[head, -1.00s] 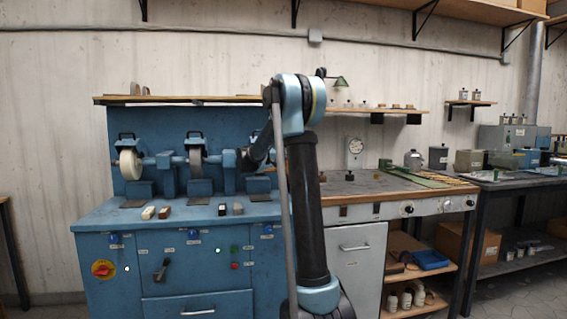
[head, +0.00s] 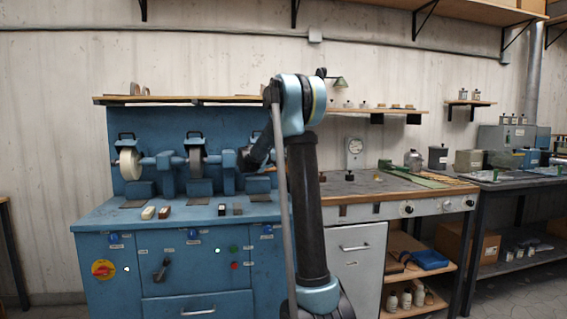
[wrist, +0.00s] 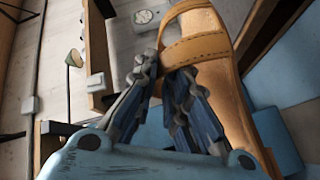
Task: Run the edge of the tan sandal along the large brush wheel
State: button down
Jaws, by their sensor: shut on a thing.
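The tan sandal (wrist: 230,85) fills the right of the wrist view, with a strap across it and its sole edge showing. My gripper (wrist: 167,75) is shut on the sandal by its near side. In the head view my arm hides the gripper and the sandal. Two wheels show on the blue machine: a pale wheel (head: 130,164) at the left and a grey wheel (head: 195,158) in the middle. I cannot tell which is the large brush wheel; part of the machine is behind my arm. No wheel is clearly visible in the wrist view.
The blue machine bench (head: 175,217) carries several small blocks at its front edge. A shelf (head: 180,100) runs above the wheels. A grey-topped workbench (head: 375,184) stands to the right, with a green tool and tins.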

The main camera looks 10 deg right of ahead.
jog(key=shift+d, duration=1.5)
jog(key=shift+w, duration=0.15)
dwell(1.4)
dwell(0.8)
jog(key=shift+s+f, duration=0.25)
jog(key=shift+s, duration=0.55)
jog(key=shift+s+f, duration=0.25)
jog(key=shift+s, duration=0.7)
jog(key=shift+s+f, duration=0.2)
jog(key=shift+s, duration=0.8)
jog(key=shift+s+f, duration=0.25)
jog(key=shift+s, duration=0.7)
